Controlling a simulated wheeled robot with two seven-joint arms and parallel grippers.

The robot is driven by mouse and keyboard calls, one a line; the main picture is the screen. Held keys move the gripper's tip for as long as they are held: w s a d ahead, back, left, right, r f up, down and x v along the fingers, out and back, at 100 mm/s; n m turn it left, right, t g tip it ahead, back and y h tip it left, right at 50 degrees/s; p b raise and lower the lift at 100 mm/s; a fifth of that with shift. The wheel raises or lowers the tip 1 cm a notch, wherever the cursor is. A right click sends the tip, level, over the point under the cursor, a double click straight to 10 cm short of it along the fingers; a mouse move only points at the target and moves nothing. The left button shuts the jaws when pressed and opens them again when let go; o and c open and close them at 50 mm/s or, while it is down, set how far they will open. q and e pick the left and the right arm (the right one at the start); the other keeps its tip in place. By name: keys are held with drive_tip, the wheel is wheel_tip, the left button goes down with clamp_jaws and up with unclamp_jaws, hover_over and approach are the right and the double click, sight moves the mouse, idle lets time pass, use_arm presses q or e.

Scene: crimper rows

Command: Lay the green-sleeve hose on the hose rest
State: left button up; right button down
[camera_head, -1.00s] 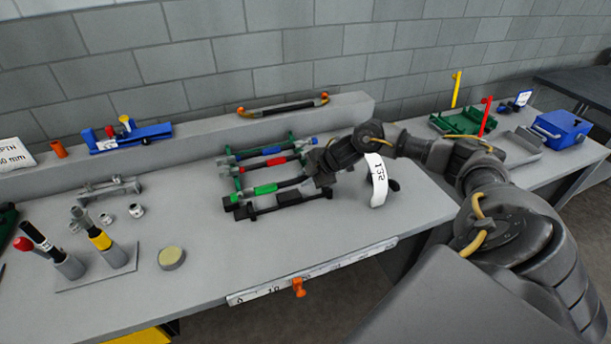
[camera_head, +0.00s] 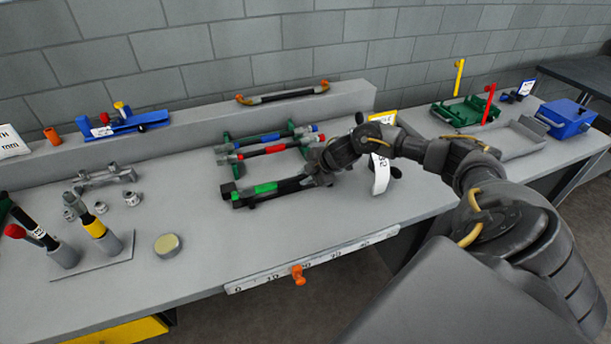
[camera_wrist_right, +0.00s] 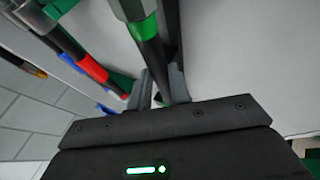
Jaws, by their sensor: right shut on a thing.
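The green-sleeve hose (camera_head: 266,188) is dark with a bright green band and lies nearly level along the front of the hose group. My right gripper (camera_head: 318,172) is shut on its right-hand end. In the right wrist view the hose (camera_wrist_right: 147,45) runs up from between my fingers (camera_wrist_right: 160,92), its green sleeve beyond them. A dark low rest (camera_head: 250,203) shows directly under and in front of the hose in the head view. I cannot tell whether the hose touches it. My left gripper is not in view.
Red-sleeve (camera_head: 268,150) and blue-sleeve (camera_head: 262,138) hoses lie on a green-ended rack just behind. A white tag (camera_head: 381,174) stands right of my gripper. Upright tools (camera_head: 95,228) and a round tin (camera_head: 168,245) are at left. The front middle of the bench is clear.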

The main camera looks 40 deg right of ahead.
drive_tip(key=shift+p, duration=0.35)
idle(0.8)
drive_tip(key=c, duration=1.2)
unclamp_jaws()
drive_tip(key=shift+s+f, duration=0.1)
drive_tip(key=b+v, duration=0.1)
drive_tip(key=v, duration=0.9)
drive_tip(key=shift+s+r, duration=0.2)
drive_tip(key=shift+r, duration=0.2)
